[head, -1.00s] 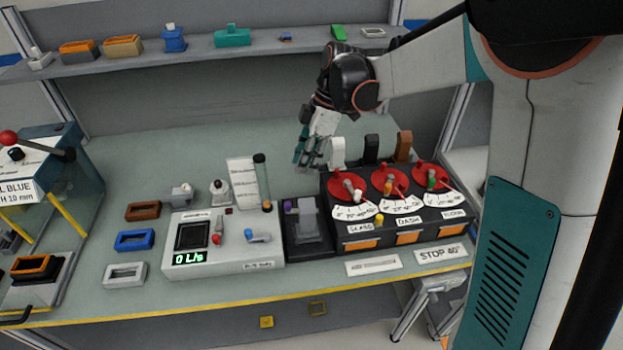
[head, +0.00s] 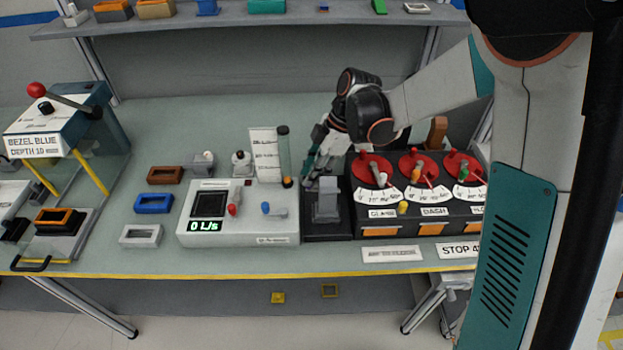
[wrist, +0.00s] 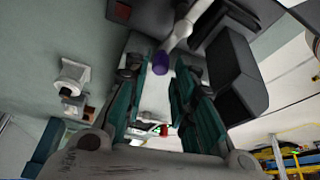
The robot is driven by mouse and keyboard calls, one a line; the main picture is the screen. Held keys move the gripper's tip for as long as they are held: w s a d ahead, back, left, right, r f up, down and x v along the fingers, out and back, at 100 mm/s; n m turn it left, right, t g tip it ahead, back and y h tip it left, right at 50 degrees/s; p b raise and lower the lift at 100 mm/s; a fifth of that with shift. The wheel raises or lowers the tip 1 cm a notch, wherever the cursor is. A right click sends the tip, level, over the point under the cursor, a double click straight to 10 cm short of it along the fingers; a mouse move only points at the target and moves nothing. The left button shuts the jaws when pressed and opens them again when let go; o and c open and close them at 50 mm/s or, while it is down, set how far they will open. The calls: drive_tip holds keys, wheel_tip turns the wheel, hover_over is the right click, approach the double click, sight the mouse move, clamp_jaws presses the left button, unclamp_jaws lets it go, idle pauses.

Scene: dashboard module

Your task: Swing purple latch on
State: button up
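The purple latch tip (wrist: 161,63) shows in the wrist view at the end of a pale lever, between the ends of my gripper's teal fingers. My gripper (wrist: 158,78) is open, with a clear gap between the fingers; I cannot tell whether either finger touches the tip. In the head view my gripper (head: 312,172) is at the back left edge of the black latch module (head: 325,231), which carries a grey upright block (head: 326,200). The purple tip is hidden or too small to make out there.
A white console (head: 240,227) reading "0 L/s" stands close left of the module, with a tall clear tube (head: 284,155) near my fingers. A black panel with red dials (head: 408,205) stands close right.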

drive_tip(key=shift+x, duration=0.85)
drive_tip(key=shift+c, duration=0.3)
clamp_jaws()
drive_tip(key=m, duration=0.1)
drive_tip(key=w+m+t, duration=0.1)
drive_tip(key=m, duration=0.1)
drive_tip(key=m+t+b, duration=0.1)
drive_tip(key=m, duration=0.1)
drive_tip(key=shift+w+d, duration=0.2)
drive_tip(key=shift+d, duration=0.2)
drive_tip(key=m, duration=0.2)
drive_tip(key=d+m+t+h, duration=0.1)
drive_tip(key=m, duration=0.1)
drive_tip(key=w+m+t, duration=0.1)
drive_tip(key=shift+d+m, duration=0.2)
drive_tip(key=shift+m, duration=0.2)
drive_tip(key=m, duration=0.2)
drive_tip(key=d+m+h, duration=0.1)
drive_tip(key=m, duration=0.1)
drive_tip(key=d+m+t+h+b, duration=0.1)
drive_tip(key=shift+w+m, duration=0.2)
drive_tip(key=shift+m, duration=0.2)
